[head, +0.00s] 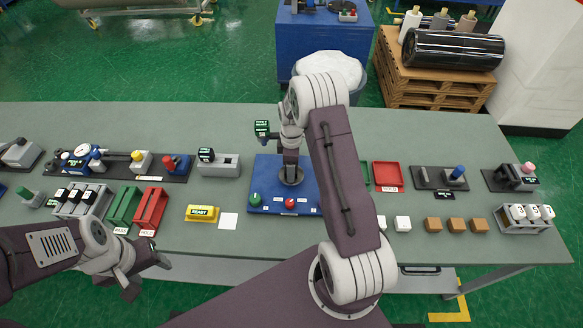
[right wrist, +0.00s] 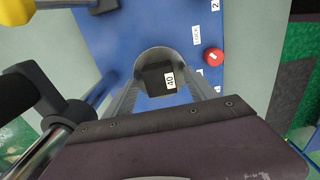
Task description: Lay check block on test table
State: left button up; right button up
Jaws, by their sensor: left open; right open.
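A dark block labelled 40 (right wrist: 157,79), which looks like the check block, rests on a round grey disc (right wrist: 150,57) in the right wrist view. The disc is on a blue panel (right wrist: 120,32), which also shows in the head view (head: 266,172); I take this unit for the test table. My right gripper (head: 291,168) points down over the disc, and its open fingers (right wrist: 160,95) stand on either side of the block. Whether they touch it cannot be told. In the head view the block is hidden by the gripper. My left gripper (head: 150,278) is open and empty at the table's front edge.
The green bench (head: 400,135) carries a yellow READY box (head: 202,213), a red tray (head: 388,176), brown blocks (head: 455,225) and a rack of white rolls (head: 525,217). Red and green holders (head: 150,207) stand left. The bench's back strip is mostly clear.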

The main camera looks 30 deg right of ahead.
notch_tip(320, 180, up, 8)
jog(key=shift+r+b, duration=0.2)
jog(key=shift+b, duration=0.55)
jog(key=shift+s+f, duration=0.1)
